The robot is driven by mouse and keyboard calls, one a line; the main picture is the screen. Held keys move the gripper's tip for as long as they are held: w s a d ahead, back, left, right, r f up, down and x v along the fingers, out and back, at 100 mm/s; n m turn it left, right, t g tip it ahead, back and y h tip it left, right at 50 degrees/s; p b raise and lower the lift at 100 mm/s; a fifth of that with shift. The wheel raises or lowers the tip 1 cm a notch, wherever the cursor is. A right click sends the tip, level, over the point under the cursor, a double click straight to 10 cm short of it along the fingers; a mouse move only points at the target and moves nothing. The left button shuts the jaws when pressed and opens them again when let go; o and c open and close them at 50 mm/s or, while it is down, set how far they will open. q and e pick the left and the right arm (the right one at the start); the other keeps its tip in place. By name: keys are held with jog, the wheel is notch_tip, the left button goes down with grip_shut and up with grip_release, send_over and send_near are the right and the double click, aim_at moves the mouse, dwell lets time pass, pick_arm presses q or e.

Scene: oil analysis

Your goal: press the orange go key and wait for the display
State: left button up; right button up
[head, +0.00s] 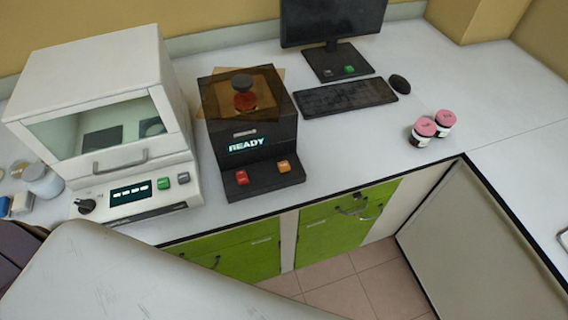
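The dark analyser (262,133) stands on the white bench, left of the middle. Its display (248,145) reads READY in pale letters. The orange go key (284,167) is on its front ledge at the right, and a red key (242,178) is on the same ledge at the left. An amber see-through cover (262,92) is on its top, with a dark knob and a red-brown part visible there. Neither of my grippers is in view. A large pale shape, likely a link of my arm, fills the lower left.
A white oven-like machine (105,110) stands left of the analyser. A monitor (333,22), keyboard (347,97) and mouse (400,84) are behind right. Two pink-lidded jars (423,131) (444,122) stand farther right. Bench in front of the keyboard is clear.

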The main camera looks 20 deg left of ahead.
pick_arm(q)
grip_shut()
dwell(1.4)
